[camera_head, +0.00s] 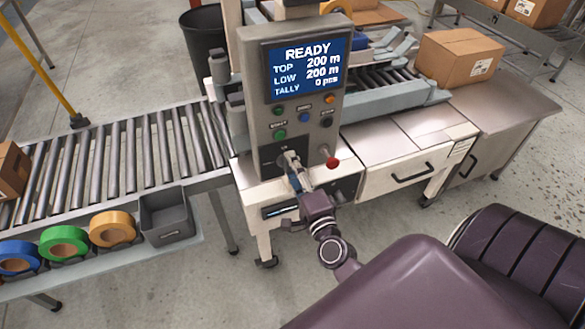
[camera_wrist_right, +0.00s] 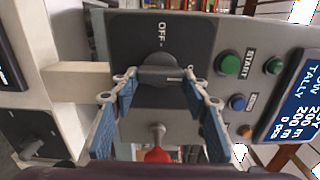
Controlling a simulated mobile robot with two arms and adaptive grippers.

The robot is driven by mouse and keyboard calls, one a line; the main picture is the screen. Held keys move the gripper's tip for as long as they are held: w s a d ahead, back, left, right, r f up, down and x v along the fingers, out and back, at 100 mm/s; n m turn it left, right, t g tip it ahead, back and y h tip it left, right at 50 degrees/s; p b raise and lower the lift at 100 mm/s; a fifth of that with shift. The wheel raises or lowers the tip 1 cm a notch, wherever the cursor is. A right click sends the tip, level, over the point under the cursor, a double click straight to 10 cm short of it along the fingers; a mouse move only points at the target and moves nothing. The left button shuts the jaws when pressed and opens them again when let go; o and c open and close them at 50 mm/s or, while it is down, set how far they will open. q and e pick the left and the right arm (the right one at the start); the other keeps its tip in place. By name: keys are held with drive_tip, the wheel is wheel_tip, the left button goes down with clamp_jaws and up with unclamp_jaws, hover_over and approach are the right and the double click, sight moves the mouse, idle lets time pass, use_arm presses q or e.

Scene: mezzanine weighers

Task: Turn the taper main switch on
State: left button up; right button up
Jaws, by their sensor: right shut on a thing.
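The taper main switch is a dark rotary knob (camera_wrist_right: 160,72) on a black plate (camera_wrist_right: 128,38) low on the taper's control panel (camera_head: 262,132). In the right wrist view its bar lies across the picture, with an "OFF" label above it. My right gripper (camera_wrist_right: 160,76) is shut on the knob, its blue-padded fingers on either side. In the head view the right gripper (camera_head: 291,162) is at the panel's lower part and hides most of the knob. The panel's screen (camera_head: 307,69) is lit and reads "READY". My left gripper is not in view.
A red-tipped lever (camera_head: 332,162) sits just right of the switch and shows below the knob in the wrist view (camera_wrist_right: 158,153). Several push buttons (camera_head: 304,117) are above. A roller conveyor (camera_head: 110,160), tape rolls (camera_head: 112,229) and a grey bin (camera_head: 167,215) are left.

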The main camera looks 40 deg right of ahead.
drive_tip(key=o, duration=1.2)
drive_tip(key=shift+c, duration=0.2)
drive_tip(key=v, duration=1.2)
drive_tip(key=s+a+f+n+g+y, duration=0.25)
drive_tip(key=f+n, duration=0.25)
drive_tip(key=f, duration=0.7)
drive_tip(key=s+a+f+n+g+y, duration=0.1)
drive_tip(key=s+a+f+n+g, duration=0.25)
drive_tip(key=f, duration=0.75)
drive_tip(key=s+a+f+n+g+y, duration=0.1)
drive_tip(key=s+a+f+n+g, duration=0.3)
drive_tip(key=f, duration=0.8)
drive_tip(key=s+d+f+n+g, duration=0.1)
drive_tip(key=s+f+n+g, duration=0.2)
drive_tip(key=s+f+n, duration=0.2)
drive_tip(key=s+d+f+n+g, duration=0.2)
drive_tip(key=s+f+n, duration=0.4)
drive_tip(key=s+f, duration=0.5)
drive_tip(key=s+g, duration=0.1)
drive_tip(key=s, duration=0.4)
drive_tip(key=shift+s+f+g, duration=0.15)
drive_tip(key=shift+s+g, duration=0.15)
drive_tip(key=shift+s, duration=0.1)
